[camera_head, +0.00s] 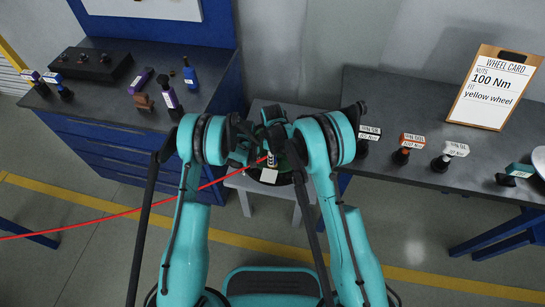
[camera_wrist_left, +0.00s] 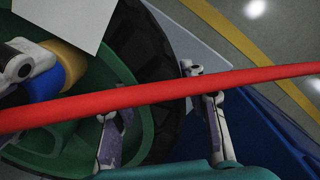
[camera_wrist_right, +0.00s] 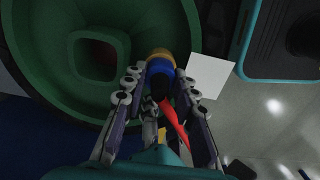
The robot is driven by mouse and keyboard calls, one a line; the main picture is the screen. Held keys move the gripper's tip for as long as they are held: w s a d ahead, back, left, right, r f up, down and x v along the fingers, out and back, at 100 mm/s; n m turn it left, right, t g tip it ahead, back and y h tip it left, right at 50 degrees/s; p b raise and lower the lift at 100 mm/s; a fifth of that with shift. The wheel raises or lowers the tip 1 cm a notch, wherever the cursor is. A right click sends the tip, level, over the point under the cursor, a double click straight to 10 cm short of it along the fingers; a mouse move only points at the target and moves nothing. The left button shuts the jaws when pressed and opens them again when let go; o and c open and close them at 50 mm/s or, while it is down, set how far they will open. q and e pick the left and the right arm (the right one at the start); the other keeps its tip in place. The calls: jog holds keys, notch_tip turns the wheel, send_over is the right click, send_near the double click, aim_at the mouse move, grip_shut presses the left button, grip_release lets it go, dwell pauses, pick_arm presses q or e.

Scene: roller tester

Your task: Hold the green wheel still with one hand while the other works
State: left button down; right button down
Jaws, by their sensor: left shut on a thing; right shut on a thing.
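The green wheel (camera_wrist_right: 45,75) with its black tyre (camera_wrist_left: 165,65) lies on a grey stand (camera_head: 240,182); in the head view my arms mostly hide it. My left gripper (camera_wrist_left: 160,108) is shut across the wheel's edge, one finger inside the green rim and the other outside the tyre. My right gripper (camera_wrist_right: 160,88) is shut on a tool with a blue band and a gold end (camera_wrist_right: 159,66), held over the wheel. The tool also shows in the left wrist view (camera_wrist_left: 45,82). Whether its end touches the wheel is unclear.
A red hose (camera_head: 130,212) runs from the left to the tool and crosses before my left gripper. A wheel card (camera_head: 496,87) reads "100 Nm" and "yellow wheel". Several labelled items stand on the right bench (camera_head: 400,105); the left bench (camera_head: 110,105) holds a black rack (camera_head: 92,66) and bottles.

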jog(key=shift+r, duration=0.6)
dwell(0.3)
jog(key=c, duration=2.2)
grip_release()
grip_shut()
jog(key=shift+r, duration=0.1)
jog(key=shift+r, duration=2.1)
